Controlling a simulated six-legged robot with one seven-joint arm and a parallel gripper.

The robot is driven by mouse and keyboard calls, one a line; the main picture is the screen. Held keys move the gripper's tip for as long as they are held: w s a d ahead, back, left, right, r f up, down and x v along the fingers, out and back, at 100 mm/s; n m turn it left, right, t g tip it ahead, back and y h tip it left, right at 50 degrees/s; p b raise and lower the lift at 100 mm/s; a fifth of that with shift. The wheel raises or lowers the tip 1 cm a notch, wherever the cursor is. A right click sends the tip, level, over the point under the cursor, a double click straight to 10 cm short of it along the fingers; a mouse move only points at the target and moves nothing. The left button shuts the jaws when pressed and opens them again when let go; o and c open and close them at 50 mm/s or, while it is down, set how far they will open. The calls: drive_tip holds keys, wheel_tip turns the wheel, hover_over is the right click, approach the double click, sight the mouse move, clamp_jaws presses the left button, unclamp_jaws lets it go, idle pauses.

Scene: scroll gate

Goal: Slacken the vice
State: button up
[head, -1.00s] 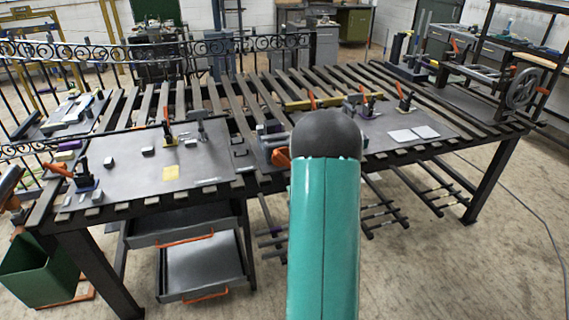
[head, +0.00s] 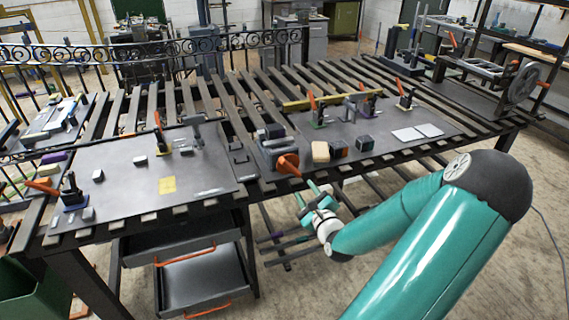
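The vice (head: 268,140) sits at the front edge of the slatted bench, near the middle of the head view. It has a dark body and an orange part (head: 288,164) at its front, facing me. My gripper (head: 306,190) is just below and to the right of this orange part, at the end of my teal arm, which reaches in from the right. The gripper's tips are very close to the orange part. I cannot tell whether they touch it. The fingers are too small to show whether they are open or shut.
A wooden block (head: 320,152) and dark blocks (head: 365,141) stand right of the vice. A grey plate (head: 140,172) with clamps and small blocks lies left. White tiles (head: 417,132) lie on the right plate. An open drawer unit (head: 195,270) stands below the bench.

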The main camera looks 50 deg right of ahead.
sight(289, 166)
drive_tip(key=shift+m, duration=0.3)
drive_tip(key=x, duration=1.3)
drive_tip(key=shift+w+d+r, duration=0.1)
drive_tip(key=shift+w+r, duration=0.15)
drive_tip(key=shift+w, duration=0.1)
clamp_jaws()
